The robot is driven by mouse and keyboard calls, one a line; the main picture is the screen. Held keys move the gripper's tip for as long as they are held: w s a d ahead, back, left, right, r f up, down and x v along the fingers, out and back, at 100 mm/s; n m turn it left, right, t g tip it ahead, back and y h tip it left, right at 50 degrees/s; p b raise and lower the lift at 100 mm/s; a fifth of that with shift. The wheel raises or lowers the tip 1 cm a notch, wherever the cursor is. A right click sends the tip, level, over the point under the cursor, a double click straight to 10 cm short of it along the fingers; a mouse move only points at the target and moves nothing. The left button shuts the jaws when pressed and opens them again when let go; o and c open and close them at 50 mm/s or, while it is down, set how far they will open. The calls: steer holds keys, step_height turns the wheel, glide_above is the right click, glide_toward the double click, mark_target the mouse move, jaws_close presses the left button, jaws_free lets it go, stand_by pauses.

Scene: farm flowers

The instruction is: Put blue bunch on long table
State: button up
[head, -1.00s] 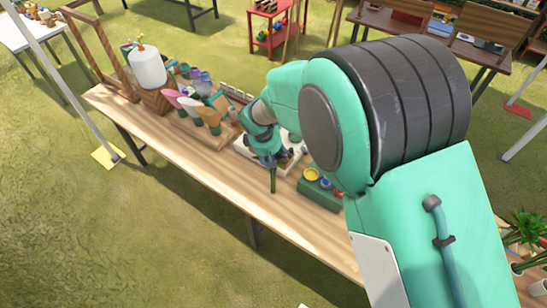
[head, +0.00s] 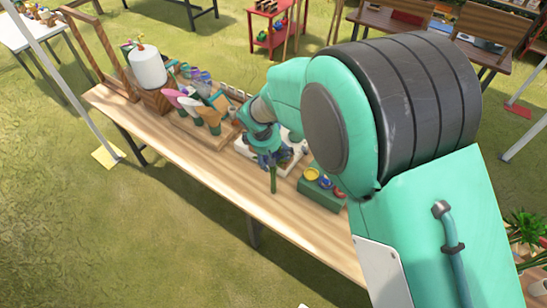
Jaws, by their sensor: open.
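The long wooden table (head: 215,183) runs diagonally across the view. My gripper (head: 271,161) is above its middle, at the front edge of a white tray (head: 243,148), and is open. A green stem bundle (head: 273,181) shows directly below the fingers, over the bare wood in front of the tray. A bluish patch shows among the fingers, but the flower heads are mostly hidden. I cannot tell whether the stems touch the table or the fingers.
Wrapped bouquets (head: 208,115) stand in a wooden holder left of the tray. A white paper roll (head: 148,68) stands further left. A green box (head: 322,195) with coloured round items is to the right. The table's front strip is mostly clear.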

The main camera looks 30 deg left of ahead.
steer(key=v, duration=1.1)
stand_by(0.7)
steer(key=w+d+r+m, duration=0.1)
steer(key=d+r+m, duration=0.2)
steer(key=d+r, duration=0.6)
steer(key=w+d+r+m, duration=0.2)
steer(key=d+r+m, duration=0.15)
steer(key=d, duration=1.05)
steer(key=w+d+r+m, duration=0.1)
steer(key=d+r+m, duration=0.1)
steer(key=d+r, duration=0.7)
steer(key=s+d+r+m+t, duration=0.1)
steer(key=s+d+m, duration=0.3)
steer(key=s+d, duration=0.5)
steer(key=s+d+r+m+t, duration=0.1)
steer(key=s+d+m, duration=0.4)
steer(key=s+d, duration=0.5)
steer(key=d, duration=0.7)
